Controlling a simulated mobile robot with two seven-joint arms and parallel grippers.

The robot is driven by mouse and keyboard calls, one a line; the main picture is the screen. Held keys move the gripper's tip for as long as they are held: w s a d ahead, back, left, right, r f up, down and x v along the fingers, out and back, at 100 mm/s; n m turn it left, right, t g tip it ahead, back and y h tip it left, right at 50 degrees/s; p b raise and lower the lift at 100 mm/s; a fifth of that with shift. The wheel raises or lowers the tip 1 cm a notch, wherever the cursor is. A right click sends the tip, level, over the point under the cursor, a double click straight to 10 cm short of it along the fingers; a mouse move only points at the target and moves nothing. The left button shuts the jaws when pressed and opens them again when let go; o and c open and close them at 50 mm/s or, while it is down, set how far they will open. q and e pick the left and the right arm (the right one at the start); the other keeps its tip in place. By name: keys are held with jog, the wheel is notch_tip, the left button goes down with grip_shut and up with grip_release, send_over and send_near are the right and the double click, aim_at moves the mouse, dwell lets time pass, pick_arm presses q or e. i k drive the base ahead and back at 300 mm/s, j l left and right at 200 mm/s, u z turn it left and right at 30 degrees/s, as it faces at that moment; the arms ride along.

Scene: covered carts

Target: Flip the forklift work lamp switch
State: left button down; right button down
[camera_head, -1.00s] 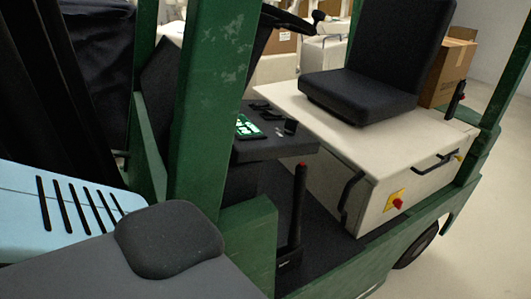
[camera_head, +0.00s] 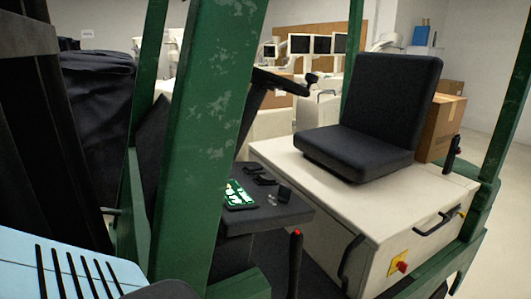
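The green forklift (camera_head: 205,130) fills the middle of the head view, with a black seat (camera_head: 375,115) on a pale body. A dark console (camera_head: 262,212) left of the seat carries a lit green-and-white panel (camera_head: 238,195). Several small dark switches or levers (camera_head: 262,176) sit beside the panel. I cannot tell which of them is the work lamp switch. Neither of my grippers is in view.
A green pillar stands between me and part of the cab. A red-tipped lever (camera_head: 296,262) rises below the console. A red knob on a yellow plate (camera_head: 399,264) is on the body's side. Cardboard boxes (camera_head: 440,125) stand behind the seat. Open floor lies at right.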

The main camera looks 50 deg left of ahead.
aim_at(257, 167)
jog(key=i+l, duration=0.35)
jog(key=i, duration=0.2)
jog(key=i+l, duration=0.3)
jog(key=i, duration=0.2)
jog(key=u, duration=3.45)
